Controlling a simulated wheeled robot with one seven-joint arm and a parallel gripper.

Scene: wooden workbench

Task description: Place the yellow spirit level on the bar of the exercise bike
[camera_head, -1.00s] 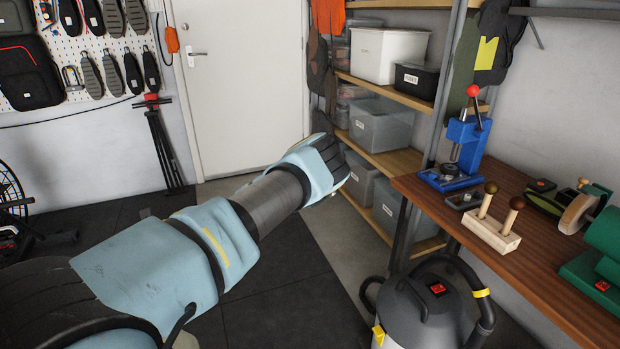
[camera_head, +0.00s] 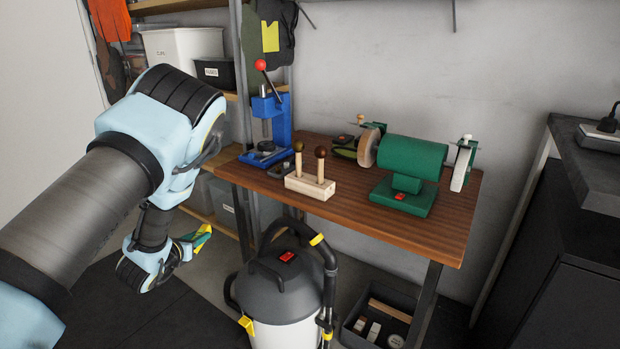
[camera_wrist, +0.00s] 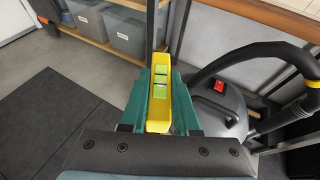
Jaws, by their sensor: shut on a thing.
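The yellow spirit level (camera_wrist: 158,118), with its green vials, is held lengthwise between the two teal fingers of my gripper (camera_wrist: 160,78) in the wrist view. In the head view, my gripper (camera_head: 196,243) hangs at lower left, in the air left of the vacuum, with a small part of the level (camera_head: 205,230) showing. Most of the level is hidden there by the fingers. The exercise bike is not visible in either current view.
A grey vacuum (camera_head: 285,290) with a black hose stands right of my gripper. Behind it is a wooden workbench (camera_head: 350,225) with a green grinder (camera_head: 405,160) and a blue press (camera_head: 270,130). Storage shelves stand at the back. Dark floor mats (camera_head: 150,320) are clear.

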